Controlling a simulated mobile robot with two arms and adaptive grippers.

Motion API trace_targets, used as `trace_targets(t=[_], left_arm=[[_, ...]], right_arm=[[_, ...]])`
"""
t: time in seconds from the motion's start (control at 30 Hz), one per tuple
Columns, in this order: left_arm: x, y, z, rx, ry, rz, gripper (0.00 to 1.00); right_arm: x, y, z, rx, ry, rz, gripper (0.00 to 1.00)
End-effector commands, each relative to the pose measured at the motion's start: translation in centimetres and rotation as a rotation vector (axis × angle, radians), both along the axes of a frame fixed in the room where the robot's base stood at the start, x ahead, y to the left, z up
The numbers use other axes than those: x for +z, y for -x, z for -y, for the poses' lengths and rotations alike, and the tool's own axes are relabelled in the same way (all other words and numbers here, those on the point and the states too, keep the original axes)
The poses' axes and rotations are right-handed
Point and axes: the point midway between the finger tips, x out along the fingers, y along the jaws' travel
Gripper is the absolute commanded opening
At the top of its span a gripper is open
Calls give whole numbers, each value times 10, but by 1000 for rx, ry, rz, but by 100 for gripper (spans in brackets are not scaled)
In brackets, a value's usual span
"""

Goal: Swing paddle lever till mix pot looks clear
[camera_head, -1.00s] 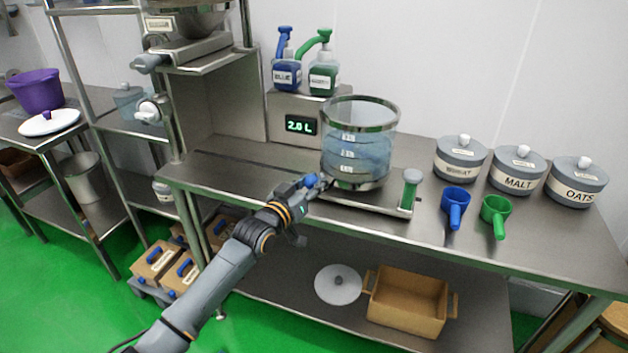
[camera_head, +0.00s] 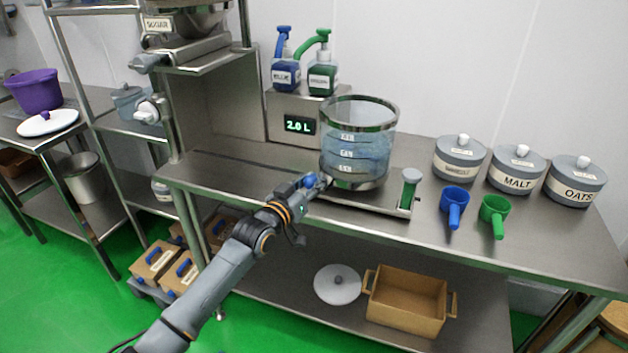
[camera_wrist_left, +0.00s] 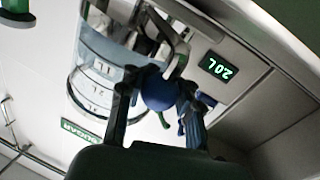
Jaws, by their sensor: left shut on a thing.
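The mix pot (camera_head: 357,150) is a clear glass vessel with a metal rim. It stands on a low metal stand on the steel table and holds bluish liquid with streaks in it. My left gripper (camera_head: 318,183) is at the pot's lower left, shut on the blue ball knob of the paddle lever. In the left wrist view the knob (camera_wrist_left: 161,91) sits between the two fingers (camera_wrist_left: 155,100), with the pot (camera_wrist_left: 105,65) behind it. Most of the lever is hidden by the gripper in the head view. My right gripper is not in view.
A display box (camera_head: 299,125) reading 2.0 L stands behind the pot, with blue (camera_head: 286,75) and green (camera_head: 322,78) pump bottles on it. Several lidded canisters, a blue scoop (camera_head: 454,205) and a green scoop (camera_head: 495,213) stand to the right. A wooden crate (camera_head: 407,303) is on the lower shelf.

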Motion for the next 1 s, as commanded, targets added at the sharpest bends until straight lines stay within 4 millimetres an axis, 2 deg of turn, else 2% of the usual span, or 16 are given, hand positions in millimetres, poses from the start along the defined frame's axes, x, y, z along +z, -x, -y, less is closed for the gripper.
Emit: trace_targets(t=[0.23, 0.27, 0.4, 0.83, 1.0], left_arm=[[-1, 0, -1, 2, -1, -2, 0], [-1, 0, -1, 2, -1, -2, 30], [-1, 0, -1, 1, -1, -2, 57], [0, 1, -1, 1, 0, 0, 57], [-2, 14, -8, 1, 0, -2, 57]], right_arm=[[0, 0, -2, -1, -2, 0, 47], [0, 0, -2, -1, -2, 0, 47], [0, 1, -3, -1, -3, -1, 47], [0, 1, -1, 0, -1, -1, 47], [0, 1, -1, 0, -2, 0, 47]])
